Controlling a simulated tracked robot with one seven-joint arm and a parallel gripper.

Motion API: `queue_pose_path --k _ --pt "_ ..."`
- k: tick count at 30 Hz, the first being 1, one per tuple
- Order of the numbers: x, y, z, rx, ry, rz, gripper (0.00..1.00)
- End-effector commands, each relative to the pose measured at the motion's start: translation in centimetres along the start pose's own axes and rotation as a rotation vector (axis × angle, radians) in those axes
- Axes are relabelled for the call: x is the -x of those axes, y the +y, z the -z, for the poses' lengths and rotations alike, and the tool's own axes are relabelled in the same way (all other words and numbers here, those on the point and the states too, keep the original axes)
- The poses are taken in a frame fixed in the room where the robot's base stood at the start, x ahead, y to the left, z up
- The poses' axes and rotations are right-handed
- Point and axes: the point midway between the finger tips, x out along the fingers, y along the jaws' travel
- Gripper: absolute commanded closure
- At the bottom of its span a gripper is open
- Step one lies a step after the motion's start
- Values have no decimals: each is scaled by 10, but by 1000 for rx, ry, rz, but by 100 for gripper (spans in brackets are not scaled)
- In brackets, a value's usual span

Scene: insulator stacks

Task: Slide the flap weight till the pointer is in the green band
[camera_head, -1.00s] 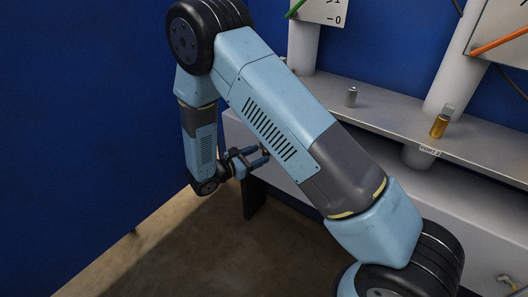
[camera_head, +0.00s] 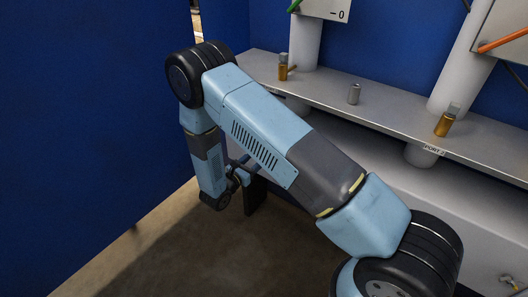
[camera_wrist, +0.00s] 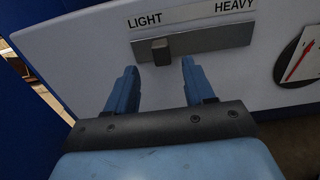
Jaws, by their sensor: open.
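The HEAVY label is at the track's right. A round dial (camera_wrist: 301,62) with a red line is cut off at the right edge; I see no green band in that part. My gripper (camera_wrist: 159,67) is open and empty, its two blue fingers spread just below the knob, one toward each side. No contact shows. In the head view my gripper (camera_head: 240,172) is small and partly hidden behind my arm.
A grey shelf (camera_head: 390,118) runs along the back, with brass fittings (camera_head: 445,122) and a small grey cylinder (camera_head: 354,93). White columns (camera_head: 305,45) rise from it. A blue wall (camera_head: 80,110) stands at the left. The brown floor (camera_head: 290,250) in front is clear.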

Motion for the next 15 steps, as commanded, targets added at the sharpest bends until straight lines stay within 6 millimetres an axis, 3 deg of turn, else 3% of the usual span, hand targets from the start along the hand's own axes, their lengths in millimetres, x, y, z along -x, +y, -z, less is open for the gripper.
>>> queue_pose_path --k 6,15 --pt "-39 -1 0 -1 -1 4 47" --pt "-66 -2 0 0 0 3 47"
